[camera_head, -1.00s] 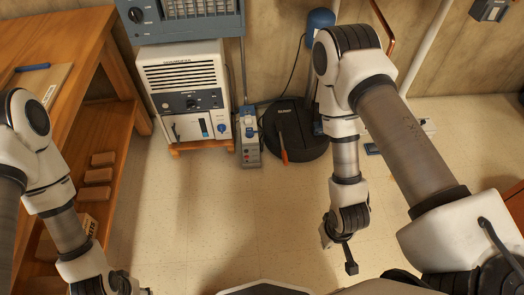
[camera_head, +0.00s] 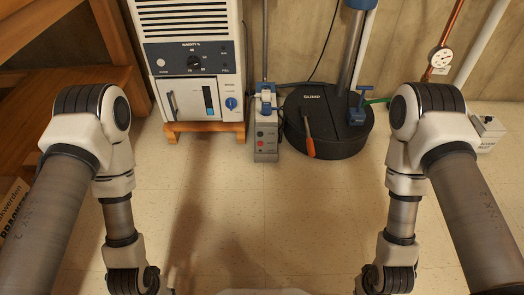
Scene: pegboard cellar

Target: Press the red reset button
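A small grey control box (camera_head: 266,152) stands on the floor in the middle, between the white dehumidifier and the black sump lid. Its front carries a small red button (camera_head: 261,141) among other small dark or reddish controls; labels are too small to read. A white plug or switch part (camera_head: 265,98) sits on its top. My two arms come down at the left and right, well to either side of the box and apart from it. Both wrists reach the bottom edge, and the gripper fingers are cut off below the picture.
The white dehumidifier (camera_head: 190,55) stands on an orange wooden base (camera_head: 204,128). The round black sump lid (camera_head: 345,145) has an orange-handled screwdriver (camera_head: 309,148) and a blue valve handle (camera_head: 358,105). A wooden bench (camera_head: 75,100) is at left. Floor (camera_head: 250,215) before the box is clear.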

